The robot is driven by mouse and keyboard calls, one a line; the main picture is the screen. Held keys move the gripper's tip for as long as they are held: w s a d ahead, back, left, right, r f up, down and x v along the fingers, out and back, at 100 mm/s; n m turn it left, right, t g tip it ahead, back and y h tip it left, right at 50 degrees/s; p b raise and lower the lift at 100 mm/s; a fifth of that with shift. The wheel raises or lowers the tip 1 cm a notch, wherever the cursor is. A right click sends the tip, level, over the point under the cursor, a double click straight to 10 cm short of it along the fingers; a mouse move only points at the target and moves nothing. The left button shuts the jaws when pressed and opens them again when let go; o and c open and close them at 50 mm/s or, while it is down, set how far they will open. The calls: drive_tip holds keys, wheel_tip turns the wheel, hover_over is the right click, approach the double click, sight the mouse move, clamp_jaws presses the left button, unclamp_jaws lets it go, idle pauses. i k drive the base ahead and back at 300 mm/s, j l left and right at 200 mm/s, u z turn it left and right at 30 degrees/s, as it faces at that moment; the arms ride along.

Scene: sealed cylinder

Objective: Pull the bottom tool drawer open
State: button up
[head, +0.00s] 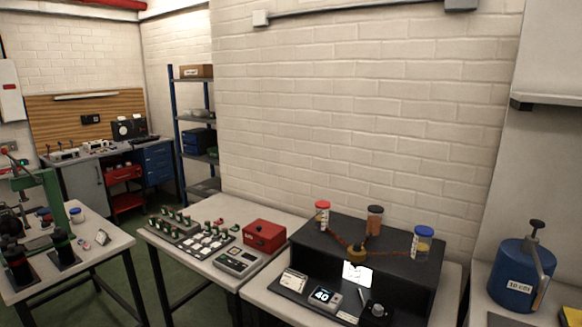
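A blue drawer cabinet (158,165) stands under the right end of the back bench, far off at the left. Its stacked drawer fronts look shut, but they are small and the handles are hard to make out. To its left under the same bench is a red drawer unit (123,174), with a lower red part (127,203) near the floor. I cannot tell which of these fronts is the bottom tool drawer, or whether the lower red part is pulled out. My gripper is not in view.
A table with a green press (48,205) stands at the left front. A middle table (213,268) holds small parts and a red box (264,236). A black stand (405,245) with jars is at right. A shelf rack (196,130) is beside the blue cabinet. Green floor (120,280) shows between the left tables.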

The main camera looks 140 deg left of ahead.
sight(162, 175)
drive_tip(key=u, duration=5.35)
drive_tip(key=i+j+u, duration=0.7)
drive_tip(key=i+u, duration=0.3)
drive_tip(key=i+j+u, duration=0.2)
drive_tip(key=i, duration=0.6)
drive_tip(key=i+j+u, duration=0.2)
drive_tip(key=i, duration=0.6)
drive_tip(key=i+z, duration=0.2)
drive_tip(key=i, duration=1.95)
drive_tip(key=i+z, duration=0.1)
drive_tip(key=i, duration=0.95)
drive_tip(key=i+j+z, duration=0.15)
drive_tip(key=i, duration=0.9)
drive_tip(key=i+l+z, duration=0.2)
drive_tip(key=i+z, duration=0.6)
drive_tip(key=i, duration=0.25)
drive_tip(key=i+j+z, duration=0.1)
drive_tip(key=i+z, duration=0.35)
drive_tip(key=i+j+z, duration=0.4)
drive_tip(key=i, duration=0.2)
drive_tip(key=l, duration=0.1)
